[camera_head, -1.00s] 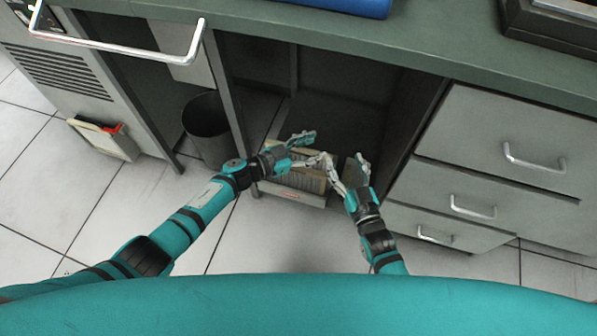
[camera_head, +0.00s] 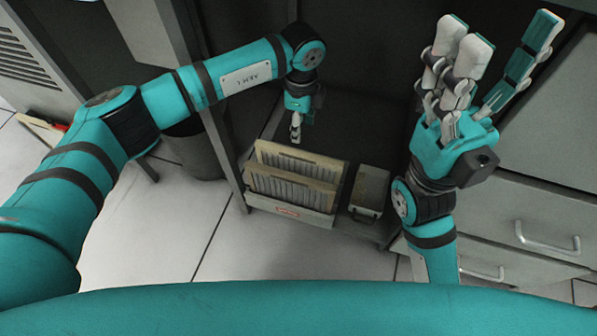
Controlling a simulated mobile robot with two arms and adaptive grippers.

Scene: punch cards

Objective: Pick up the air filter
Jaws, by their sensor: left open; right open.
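Two beige framed panels with pleated faces, which look like air filters, stand upright one behind the other in a low tray (camera_head: 288,213) on the floor of the desk's open bay. The rear filter (camera_head: 300,158) rises above the front filter (camera_head: 288,187). My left gripper (camera_head: 296,137) points down just behind and above the rear filter's top edge; its fingers are small and partly hidden, and I cannot tell whether they touch it. My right gripper (camera_head: 490,70) is open and empty, raised to the right with fingers pointing up, well away from the filters.
A grey case with a handle (camera_head: 369,193) stands close to the right of the tray. A dark bin (camera_head: 197,150) is left of the bay, beyond a narrow upright panel. Drawers (camera_head: 530,215) bound the right side. The tiled floor in front is clear.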

